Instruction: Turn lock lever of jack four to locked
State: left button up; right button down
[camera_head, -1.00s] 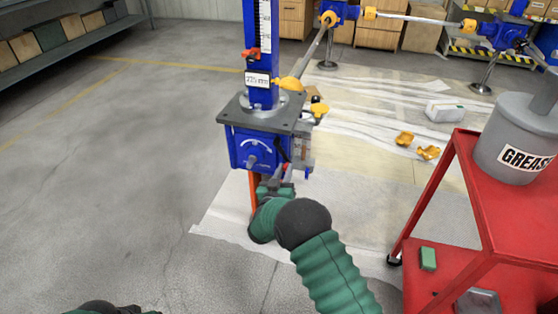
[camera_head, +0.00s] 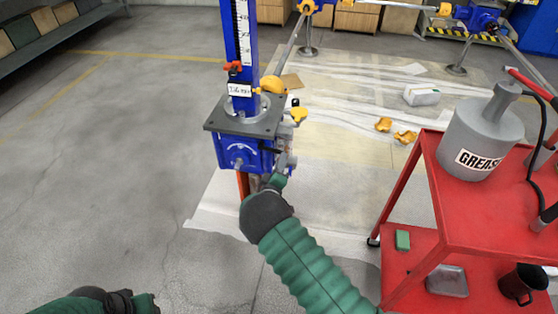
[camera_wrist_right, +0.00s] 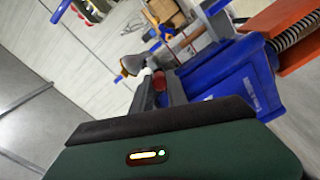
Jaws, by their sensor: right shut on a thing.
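The jack (camera_head: 240,150) is a blue screw jack with a grey top plate (camera_head: 247,121) and a tall blue scaled column (camera_head: 240,50). My right gripper (camera_head: 283,166) is at the right side of its blue housing, shut on the lock lever. The lever is mostly hidden by the fingers in the head view. In the right wrist view a red end (camera_wrist_right: 159,80) shows between the fingers (camera_wrist_right: 162,90), beside the blue housing (camera_wrist_right: 232,78). My left gripper (camera_head: 145,302) is low at the left, apart from the jack; its jaws cannot be made out.
A red cart (camera_head: 432,165) with a grey grease can (camera_head: 478,135) stands to the right of my right arm. A white sheet (camera_head: 340,190) lies under the jack. Orange caps (camera_head: 404,137) lie behind it.

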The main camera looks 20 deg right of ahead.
pick_arm(q)
jog(key=shift+r+p, duration=0.5)
jog(key=shift+r, duration=0.25)
pick_arm(e)
jog(key=shift+r+n, duration=0.75)
jog(key=shift+n, duration=0.05)
jog(key=shift+w+a, duration=0.1)
jog(key=c, duration=1.3)
grip_release()
